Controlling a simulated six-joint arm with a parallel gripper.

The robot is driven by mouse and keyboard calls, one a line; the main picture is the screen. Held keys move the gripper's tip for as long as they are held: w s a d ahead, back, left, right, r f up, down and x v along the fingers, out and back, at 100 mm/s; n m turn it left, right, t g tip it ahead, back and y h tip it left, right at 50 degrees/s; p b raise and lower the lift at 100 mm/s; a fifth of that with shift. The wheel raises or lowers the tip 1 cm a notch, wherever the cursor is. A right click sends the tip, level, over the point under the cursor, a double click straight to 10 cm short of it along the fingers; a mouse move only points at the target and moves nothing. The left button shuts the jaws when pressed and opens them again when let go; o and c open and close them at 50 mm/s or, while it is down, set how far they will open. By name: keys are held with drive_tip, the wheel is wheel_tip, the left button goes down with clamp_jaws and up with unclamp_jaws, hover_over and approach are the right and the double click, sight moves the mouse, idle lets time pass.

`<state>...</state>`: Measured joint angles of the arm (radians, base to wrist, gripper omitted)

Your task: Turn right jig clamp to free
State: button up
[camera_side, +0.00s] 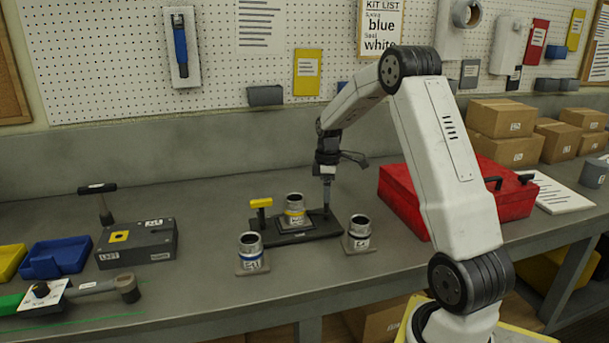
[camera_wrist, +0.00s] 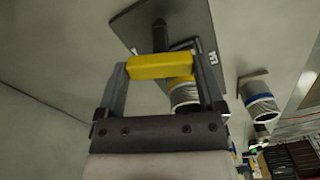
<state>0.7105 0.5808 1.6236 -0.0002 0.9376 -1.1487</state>
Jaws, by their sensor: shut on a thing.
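The jig is a dark plate (camera_side: 300,238) on the bench, with a yellow-banded metal cylinder (camera_side: 294,208) standing upright at its middle. The left clamp's yellow handle (camera_side: 261,203) stands at the plate's left end. My gripper (camera_side: 327,203) points down at the plate's right end, over the right clamp. In the wrist view my gripper (camera_wrist: 161,70) is shut on the right clamp's yellow handle (camera_wrist: 160,66), which lies across between the two fingers. In the side view this handle is hidden by the fingers. A dark post (camera_wrist: 159,35) shows beside the handle.
Loose banded cylinders stand left (camera_side: 250,252) and right (camera_side: 358,235) of the jig, the right one close by. A red case (camera_side: 400,195) lies to the right. A grey box (camera_side: 138,243) and a blue tray (camera_side: 58,258) are at left. Bench between them is clear.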

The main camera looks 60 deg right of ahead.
drive_tip(key=m, duration=1.4)
idle(0.5)
drive_tip(key=o, duration=1)
drive_tip(key=shift+c, duration=0.2)
drive_tip(key=shift+r, duration=0.1)
drive_tip(key=shift+r, duration=3.85)
drive_tip(key=shift+a, duration=0.1)
